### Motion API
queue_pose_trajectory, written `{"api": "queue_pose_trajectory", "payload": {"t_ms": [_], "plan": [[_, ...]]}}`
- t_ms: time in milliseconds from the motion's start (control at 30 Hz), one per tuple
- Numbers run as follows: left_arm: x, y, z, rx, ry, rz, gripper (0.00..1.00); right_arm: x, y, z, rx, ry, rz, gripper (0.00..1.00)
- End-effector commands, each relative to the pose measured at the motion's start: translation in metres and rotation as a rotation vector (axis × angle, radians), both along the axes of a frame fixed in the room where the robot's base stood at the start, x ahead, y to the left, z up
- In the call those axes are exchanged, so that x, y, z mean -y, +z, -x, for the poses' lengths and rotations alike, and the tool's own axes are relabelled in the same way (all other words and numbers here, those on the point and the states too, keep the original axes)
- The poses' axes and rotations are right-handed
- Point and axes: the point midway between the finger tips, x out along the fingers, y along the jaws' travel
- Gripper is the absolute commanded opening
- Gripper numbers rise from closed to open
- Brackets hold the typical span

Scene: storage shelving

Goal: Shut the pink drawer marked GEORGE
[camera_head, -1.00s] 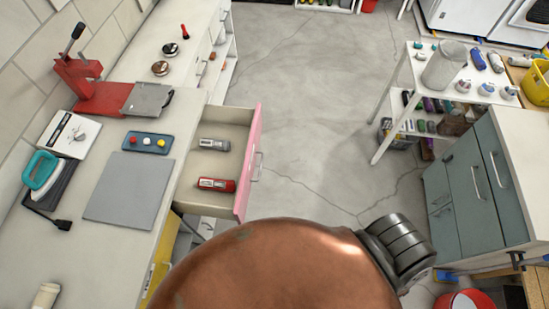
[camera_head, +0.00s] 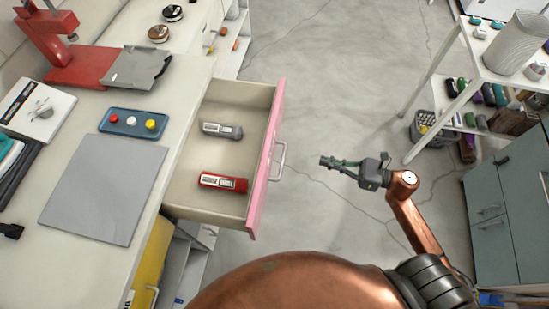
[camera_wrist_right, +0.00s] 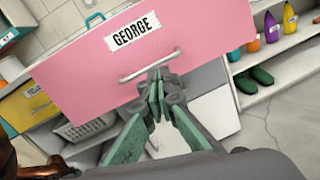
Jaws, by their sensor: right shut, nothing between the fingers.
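The pink drawer (camera_head: 267,160) stands pulled out from the white counter in the head view. A grey item (camera_head: 221,130) and a red item (camera_head: 223,181) lie inside it. Its pink front with the GEORGE label (camera_wrist_right: 134,34) fills much of the right wrist view, where its handle (camera_wrist_right: 150,67) also shows. My right gripper (camera_head: 324,160) is shut and empty, to the right of the drawer front and apart from it in the head view. Its closed green fingers (camera_wrist_right: 158,98) point toward the front, just below the handle in the wrist view. My left gripper is not in view.
The counter holds a grey mat (camera_head: 105,188), a blue tray (camera_head: 133,123) and a red stand (camera_head: 60,55). A yellow drawer front (camera_head: 152,262) is below the counter. A white shelf rack (camera_head: 455,85) and a grey-green cabinet (camera_head: 505,205) stand at the right. The floor between is clear.

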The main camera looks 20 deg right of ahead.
Motion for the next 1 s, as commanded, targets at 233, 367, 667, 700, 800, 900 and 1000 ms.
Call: {"api": "queue_pose_trajectory", "payload": {"t_ms": [233, 367, 667, 700, 800, 900, 1000], "plan": [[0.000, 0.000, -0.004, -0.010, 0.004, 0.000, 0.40, -0.031, 0.009, 0.014, 0.142, 0.122, 0.141, 0.00], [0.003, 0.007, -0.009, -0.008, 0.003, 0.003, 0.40, -0.045, 0.010, 0.005, 0.144, 0.123, 0.140, 0.00], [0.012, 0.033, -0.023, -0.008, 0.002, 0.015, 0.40, -0.095, 0.009, -0.030, 0.142, 0.121, 0.137, 0.00], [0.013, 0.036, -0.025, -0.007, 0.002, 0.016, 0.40, -0.102, 0.009, -0.035, 0.142, 0.121, 0.137, 0.00], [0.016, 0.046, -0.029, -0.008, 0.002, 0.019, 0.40, -0.116, 0.008, -0.045, 0.140, 0.120, 0.138, 0.00], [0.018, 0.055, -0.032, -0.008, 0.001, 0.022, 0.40, -0.128, 0.009, -0.052, 0.139, 0.120, 0.137, 0.00], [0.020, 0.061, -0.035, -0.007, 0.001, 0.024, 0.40, -0.135, 0.009, -0.058, 0.139, 0.118, 0.137, 0.00]]}}
